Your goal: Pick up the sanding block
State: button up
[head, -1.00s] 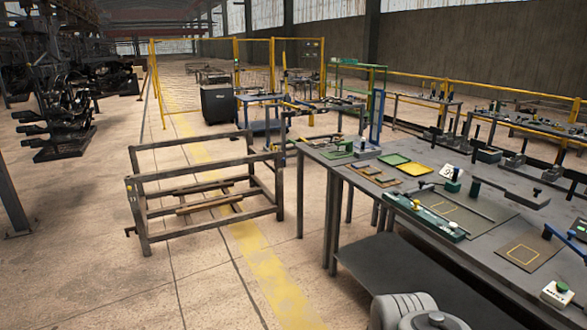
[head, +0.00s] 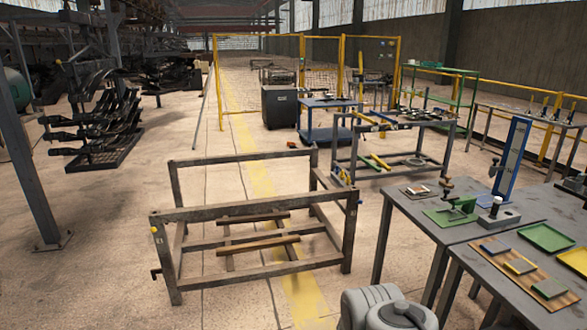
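I cannot tell for sure which thing is the sanding block. Small flat blocks lie on a brown board at the near right table: a grey-blue one (head: 495,246), a grey and yellow one (head: 520,267) and a grey and green one (head: 550,288). A rounded grey part of my own arm shows at the bottom edge. My gripper is not in view.
A low metal frame rack (head: 255,260) stands on the floor left of the tables. A green clamp fixture (head: 460,205), a blue upright post (head: 511,160) and a green tray (head: 547,237) stand on the tables.

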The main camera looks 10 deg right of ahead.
aim_at(445, 183)
jog(key=z, duration=0.25)
jog(key=i, duration=2.5)
jog(key=z, duration=0.75)
jog(key=i, duration=1.25)
jog(key=z, duration=0.05)
